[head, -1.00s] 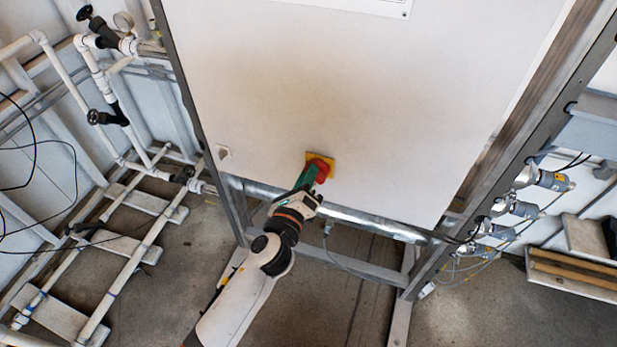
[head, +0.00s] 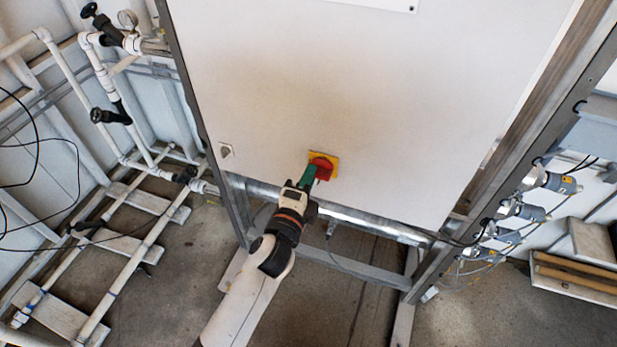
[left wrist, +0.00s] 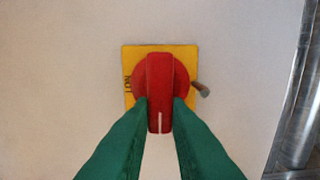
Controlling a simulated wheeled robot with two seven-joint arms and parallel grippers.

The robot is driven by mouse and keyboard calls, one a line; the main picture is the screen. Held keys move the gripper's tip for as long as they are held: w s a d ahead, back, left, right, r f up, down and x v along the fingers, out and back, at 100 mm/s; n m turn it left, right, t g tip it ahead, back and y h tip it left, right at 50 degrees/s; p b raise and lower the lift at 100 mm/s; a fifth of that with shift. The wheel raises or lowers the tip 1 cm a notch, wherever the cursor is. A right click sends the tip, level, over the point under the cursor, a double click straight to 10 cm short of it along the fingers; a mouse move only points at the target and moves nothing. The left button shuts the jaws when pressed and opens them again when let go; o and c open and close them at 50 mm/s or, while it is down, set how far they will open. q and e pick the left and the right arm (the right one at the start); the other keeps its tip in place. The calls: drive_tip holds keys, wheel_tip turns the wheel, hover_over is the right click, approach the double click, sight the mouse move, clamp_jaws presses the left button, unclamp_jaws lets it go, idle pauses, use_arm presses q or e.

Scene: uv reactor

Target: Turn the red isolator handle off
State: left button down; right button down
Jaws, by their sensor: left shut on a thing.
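The red isolator handle (head: 323,168) sits on a yellow plate (head: 330,157) low on the white cabinet front. In the left wrist view the red handle (left wrist: 160,85) stands upright in the picture, with a white mark at its lower end, on the yellow plate (left wrist: 130,58). Part of a label shows on the plate's left side. My left gripper (head: 309,176) reaches the handle from below. Its green fingers (left wrist: 160,112) are shut on the lower part of the handle, one on each side. My right gripper is not in view.
The white cabinet panel (head: 350,80) is flat and clear around the handle. A metal pipe (head: 365,221) and frame run below it. White pipework with black valves (head: 110,115) stands at left, and grey fittings (head: 525,210) at right.

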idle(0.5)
use_arm(q)
drive_tip(key=c, duration=1.4)
unclamp_jaws()
drive_tip(key=shift+s, duration=0.1)
drive_tip(key=b+v, duration=0.2)
drive_tip(key=v, duration=1)
